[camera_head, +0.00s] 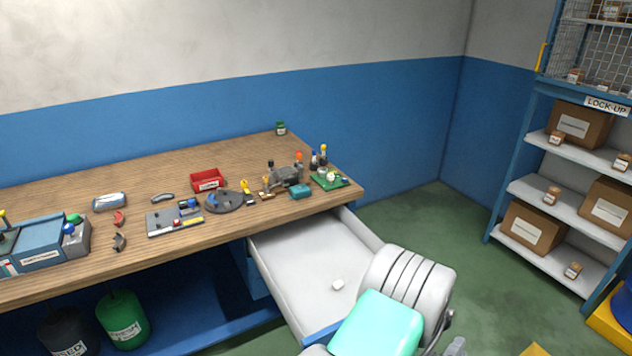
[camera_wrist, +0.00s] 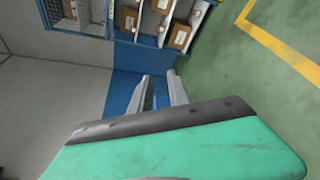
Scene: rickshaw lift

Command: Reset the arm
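My arm (camera_head: 405,290), with white ribbed links and a teal cover, shows at the bottom of the head view, in front of the open drawer. In the wrist view my gripper (camera_wrist: 157,80) has its two grey fingers apart. Nothing shows between them except the blue background, so it is open and empty. The teal cover and dark edge of my own arm fill the lower part of that view. In the head view the gripper itself cannot be made out clearly.
A wooden workbench (camera_head: 150,262) carries a red bin (camera_head: 207,180), tools and fixtures. A shelf rack (camera_head: 555,190) with cardboard boxes stands right. Green floor (camera_head: 425,215) lies between.

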